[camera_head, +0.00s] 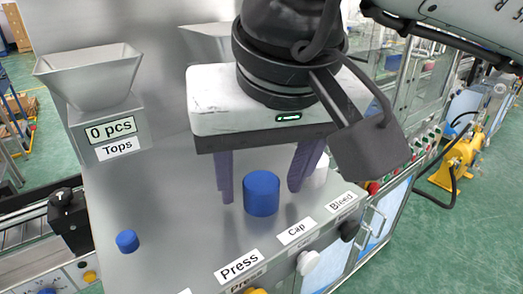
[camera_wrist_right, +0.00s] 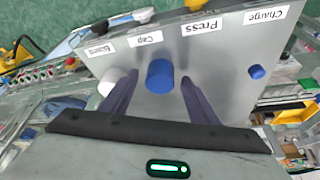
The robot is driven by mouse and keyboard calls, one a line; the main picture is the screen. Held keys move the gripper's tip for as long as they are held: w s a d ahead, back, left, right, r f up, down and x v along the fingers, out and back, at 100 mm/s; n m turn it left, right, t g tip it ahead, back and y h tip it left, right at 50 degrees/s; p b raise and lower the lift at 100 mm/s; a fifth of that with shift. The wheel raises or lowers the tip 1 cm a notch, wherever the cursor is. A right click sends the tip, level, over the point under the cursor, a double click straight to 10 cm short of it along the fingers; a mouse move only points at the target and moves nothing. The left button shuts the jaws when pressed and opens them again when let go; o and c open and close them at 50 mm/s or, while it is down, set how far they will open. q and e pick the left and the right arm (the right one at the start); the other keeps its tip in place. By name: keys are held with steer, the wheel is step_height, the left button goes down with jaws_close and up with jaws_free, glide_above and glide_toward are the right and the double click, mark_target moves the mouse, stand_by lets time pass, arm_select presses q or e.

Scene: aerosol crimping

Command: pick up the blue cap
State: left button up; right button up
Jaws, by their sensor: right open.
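The blue cap (camera_head: 261,194), a short upright cylinder, stands on the grey machine top. It also shows in the right wrist view (camera_wrist_right: 160,75). My right gripper (camera_head: 260,192) is open above the machine, its two purple fingers pointing down on either side of the cap. In the wrist view a gap shows between the cap and each finger, so it is not held. A smaller blue piece (camera_head: 127,241) stands apart at the left; it shows at the right in the wrist view (camera_wrist_right: 257,72). My left gripper is not in view.
A grey hopper (camera_head: 90,75) with a "0 pcs" display stands at the back left. A white cylindrical piece (camera_wrist_right: 108,82) stands beside one finger. Labels Press (camera_head: 239,266), Cap (camera_head: 296,231) and Bleed (camera_head: 341,202) line the front edge. The surface between the two blue pieces is clear.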

steer(key=shift+f, duration=0.1)
steer(key=shift+c, duration=0.2)
steer(key=c, duration=1)
